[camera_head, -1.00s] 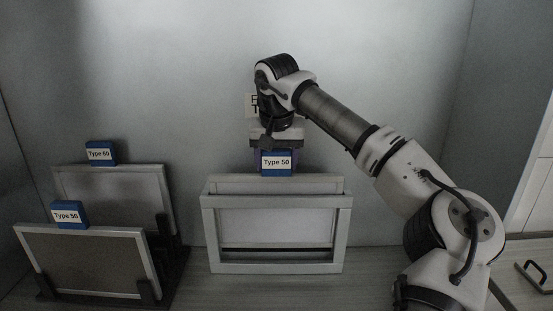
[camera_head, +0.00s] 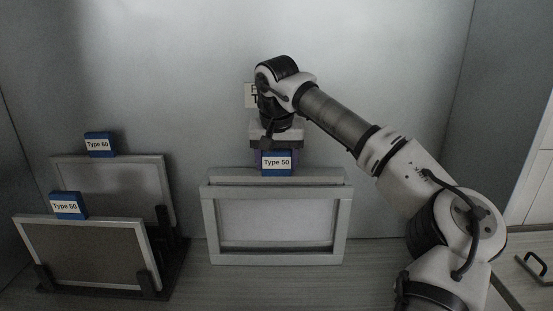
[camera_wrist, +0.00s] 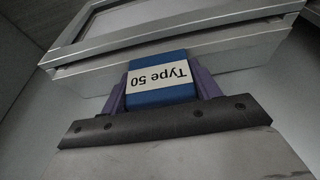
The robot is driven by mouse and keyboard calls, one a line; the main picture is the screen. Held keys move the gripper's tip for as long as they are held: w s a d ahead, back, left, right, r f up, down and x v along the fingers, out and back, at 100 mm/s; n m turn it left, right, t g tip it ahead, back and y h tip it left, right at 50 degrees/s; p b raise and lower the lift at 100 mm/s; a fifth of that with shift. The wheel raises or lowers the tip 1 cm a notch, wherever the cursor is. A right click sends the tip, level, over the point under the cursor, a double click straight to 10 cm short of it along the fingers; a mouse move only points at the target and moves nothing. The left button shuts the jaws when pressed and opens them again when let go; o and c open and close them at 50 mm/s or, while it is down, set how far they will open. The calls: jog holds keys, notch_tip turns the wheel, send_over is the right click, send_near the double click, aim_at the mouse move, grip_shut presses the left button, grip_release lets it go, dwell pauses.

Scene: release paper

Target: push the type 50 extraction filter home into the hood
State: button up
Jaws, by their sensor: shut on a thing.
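The type 50 filter's blue block (camera_head: 276,163), with a white "Type 50" label, is between the purple fingers of my gripper (camera_head: 276,157). My gripper is shut on it from above. The block also shows in the wrist view (camera_wrist: 150,93), with a purple finger on each side. The hood (camera_head: 207,225) is a pale grey upright frame directly below my gripper. The filter's pale panel (camera_head: 275,218) shows through the hood's front opening, with a dark band along its lower edge. The block is at the hood's top rail; I cannot tell whether the filter is fully seated.
At left, a dark rack (camera_head: 178,262) holds two upright framed filters. The front one (camera_head: 85,250) is labelled Type 50, the rear one (camera_head: 120,185) Type 60. A partly hidden wall sign (camera_head: 250,96) is behind my wrist. A cabinet handle is at far right.

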jog(key=shift+f+b, duration=0.7)
jog(key=shift+f, duration=0.85)
jog(key=o, duration=1.6)
jog(key=shift+o, duration=0.2)
jog(key=shift+s, duration=0.1)
jog(key=v, duration=1.4)
jog(key=shift+b, duration=0.45)
jog(key=shift+f, duration=0.1)
